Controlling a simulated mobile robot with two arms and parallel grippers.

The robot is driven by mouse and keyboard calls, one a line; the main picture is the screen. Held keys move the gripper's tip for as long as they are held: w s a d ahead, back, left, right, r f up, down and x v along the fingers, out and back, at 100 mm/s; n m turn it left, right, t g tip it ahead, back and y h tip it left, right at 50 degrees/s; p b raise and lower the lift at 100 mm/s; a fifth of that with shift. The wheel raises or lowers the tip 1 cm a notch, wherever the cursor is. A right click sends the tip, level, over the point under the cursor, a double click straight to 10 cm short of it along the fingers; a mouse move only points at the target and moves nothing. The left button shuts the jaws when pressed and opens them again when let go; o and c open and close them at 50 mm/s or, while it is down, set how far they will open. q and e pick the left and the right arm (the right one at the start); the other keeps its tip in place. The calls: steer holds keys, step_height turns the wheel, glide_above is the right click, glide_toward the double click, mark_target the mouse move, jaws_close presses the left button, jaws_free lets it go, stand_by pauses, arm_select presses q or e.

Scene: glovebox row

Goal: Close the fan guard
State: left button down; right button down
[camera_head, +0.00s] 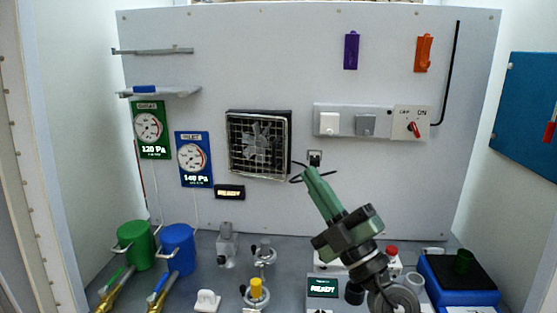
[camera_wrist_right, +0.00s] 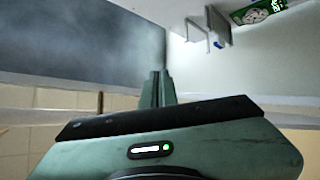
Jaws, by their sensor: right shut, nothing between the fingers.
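The fan (camera_head: 256,140) is set in a dark square housing on the back panel, left of centre. Its wire guard (camera_head: 288,150) lies across the front, with a pale frame that looks slightly offset from the housing at the lower right. I cannot tell whether it is fully flush. My right gripper (camera_head: 308,173) is shut and empty, its green fingers pointing up and left, just right of the guard's lower right corner in the picture. Contact with the guard is not clear. The shut fingers also show in the right wrist view (camera_wrist_right: 157,82). My left gripper is out of view.
A black socket or plug (camera_head: 315,158) with a dark cable is by my right fingertips. A switch strip (camera_head: 347,123) is at upper right. Gauges (camera_head: 194,157) hang left of the fan. Green and blue canisters (camera_head: 178,250) and several valves crowd the bench.

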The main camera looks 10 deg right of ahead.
steer(key=w+a+f+n+g+h+p, duration=0.1)
steer(key=w+f+n+g+h+p, duration=0.1)
steer(key=w, duration=0.9)
steer(key=w+a+f+n+g+h+p, duration=0.1)
steer(key=w+g, duration=0.3)
steer(key=w, duration=0.8)
steer(key=shift+a+f+n+g+h+p, duration=0.35)
steer(key=shift+f+n+h+p, duration=0.2)
steer(key=shift+h+p, duration=0.2)
